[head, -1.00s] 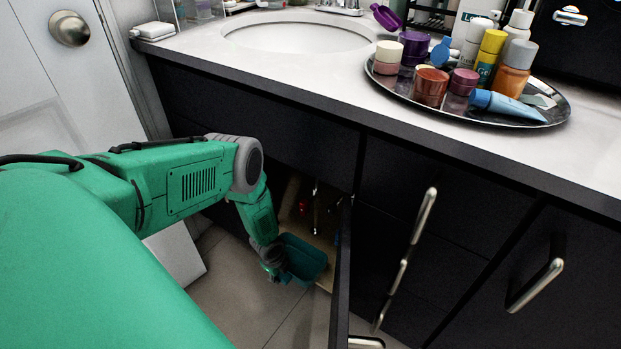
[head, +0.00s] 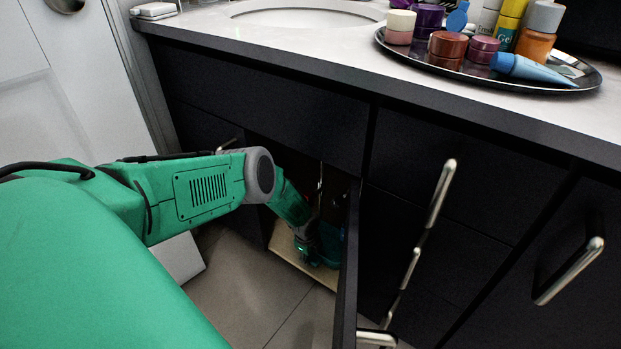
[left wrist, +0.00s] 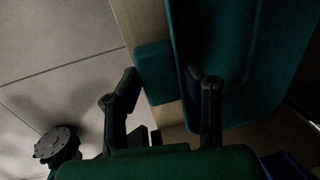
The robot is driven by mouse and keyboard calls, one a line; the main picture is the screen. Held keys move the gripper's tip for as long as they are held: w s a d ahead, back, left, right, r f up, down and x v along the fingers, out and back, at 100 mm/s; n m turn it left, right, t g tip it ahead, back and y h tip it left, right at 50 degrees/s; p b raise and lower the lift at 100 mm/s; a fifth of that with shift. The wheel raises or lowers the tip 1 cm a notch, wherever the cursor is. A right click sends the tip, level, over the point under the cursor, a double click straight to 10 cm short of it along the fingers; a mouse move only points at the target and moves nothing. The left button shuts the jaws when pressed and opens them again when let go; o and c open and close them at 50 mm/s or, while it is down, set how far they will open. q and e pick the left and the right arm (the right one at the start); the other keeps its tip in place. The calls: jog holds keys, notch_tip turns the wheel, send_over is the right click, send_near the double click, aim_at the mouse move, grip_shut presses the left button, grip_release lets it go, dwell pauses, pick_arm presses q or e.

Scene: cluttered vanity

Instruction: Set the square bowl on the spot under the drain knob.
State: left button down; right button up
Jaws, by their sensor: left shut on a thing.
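The teal square bowl (head: 330,243) is inside the open dark cabinet, low over its pale floor board (head: 292,262). My left gripper (head: 308,250) reaches in through the opening and is shut on the bowl's side. In the left wrist view the bowl (left wrist: 243,65) fills the upper right, and my left gripper's fingers (left wrist: 162,100) stand on either side of a teal part of it. I cannot tell whether the bowl touches the board. A thin pale upright piece (head: 320,182) shows in the dark above the bowl; I cannot make out the drain knob. My right gripper is out of view.
The open cabinet door (head: 347,265) stands edge-on close to the right of the bowl. The counter edge (head: 300,72) runs above the opening. A round tray (head: 470,75) with bottles and jars stands on the counter. Tiled floor (head: 235,285) lies clear in front.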

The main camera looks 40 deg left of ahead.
pick_arm(q)
jog(key=c, duration=1)
grip_release()
notch_tip(320, 180, up, 12)
jog(key=s+p, duration=0.2)
jog(key=p, duration=0.9)
jog(key=s+d+r+n+g+h, duration=0.1)
jog(key=s+d+r+n+h, duration=0.15)
jog(key=s+d, duration=0.7)
jog(key=s+d+r+n+g+h, duration=0.1)
jog(key=s+d+r+n+g, duration=0.15)
jog(key=s+d, duration=0.75)
jog(key=s+d+r+n, duration=0.2)
jog(key=s+r+n, duration=0.2)
jog(key=s+r, duration=0.25)
jog(key=s+a+r+n+y, duration=0.1)
jog(key=a+r+n, duration=0.1)
jog(key=r, duration=0.1)
jog(key=a+r+n+t+y, duration=0.1)
jog(key=a+r+n, duration=0.1)
jog(key=r, duration=0.2)
jog(key=s+a+r+n+t+y, duration=0.1)
jog(key=r+n, duration=0.2)
jog(key=shift+s+a+r, duration=0.2)
jog(key=shift+s+a, duration=0.1)
jog(key=shift+a, duration=0.1)
